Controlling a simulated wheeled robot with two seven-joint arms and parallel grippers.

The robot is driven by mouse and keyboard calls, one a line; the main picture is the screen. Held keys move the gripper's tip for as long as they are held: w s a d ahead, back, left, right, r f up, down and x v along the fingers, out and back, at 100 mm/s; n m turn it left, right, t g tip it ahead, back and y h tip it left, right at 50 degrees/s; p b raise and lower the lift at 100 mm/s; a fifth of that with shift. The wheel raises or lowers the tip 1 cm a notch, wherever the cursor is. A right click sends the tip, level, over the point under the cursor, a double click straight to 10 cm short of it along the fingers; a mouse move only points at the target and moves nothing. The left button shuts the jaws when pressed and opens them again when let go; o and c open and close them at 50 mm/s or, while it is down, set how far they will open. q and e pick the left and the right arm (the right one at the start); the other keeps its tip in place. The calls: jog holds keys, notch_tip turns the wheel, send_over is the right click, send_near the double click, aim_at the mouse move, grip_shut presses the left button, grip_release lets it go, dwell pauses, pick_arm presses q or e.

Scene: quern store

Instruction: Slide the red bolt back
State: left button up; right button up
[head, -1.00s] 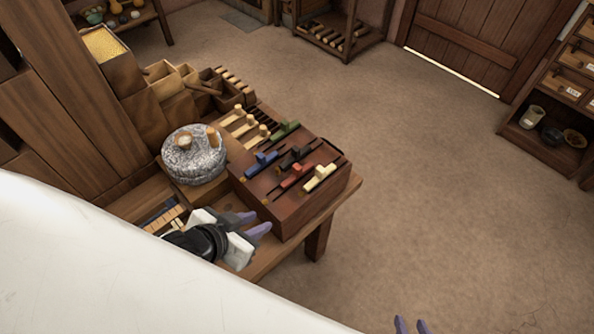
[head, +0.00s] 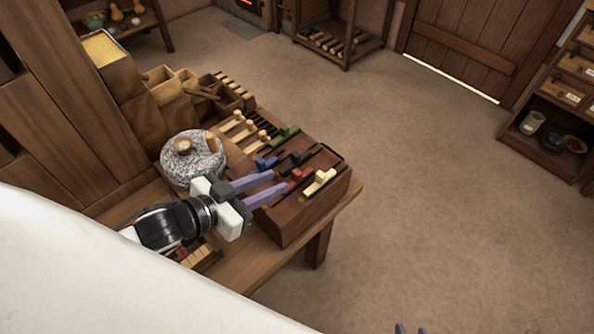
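The red bolt (head: 297,174) lies in a slot on top of the dark wooden bolt box (head: 300,224), between the black bolt (head: 294,158) and the cream bolt (head: 320,181). My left gripper (head: 280,181) reaches over the box from the left. Its two purple fingers are apart, with nothing seen between them. The tips are just left of the red bolt; whether they touch it I cannot tell. The fingers partly cover the box top. Only the fingertips of my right gripper (head: 411,329) show at the bottom edge, apart, away from the box.
A blue bolt (head: 266,163) and a green bolt (head: 285,134) sit in the same box. A round stone quern (head: 190,163) stands to the left on the wooden bench (head: 262,273). Open trays are behind. The floor to the right is clear.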

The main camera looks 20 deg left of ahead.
aim_at(295, 174)
pick_arm(q)
jog(key=x, duration=0.9)
grip_shut()
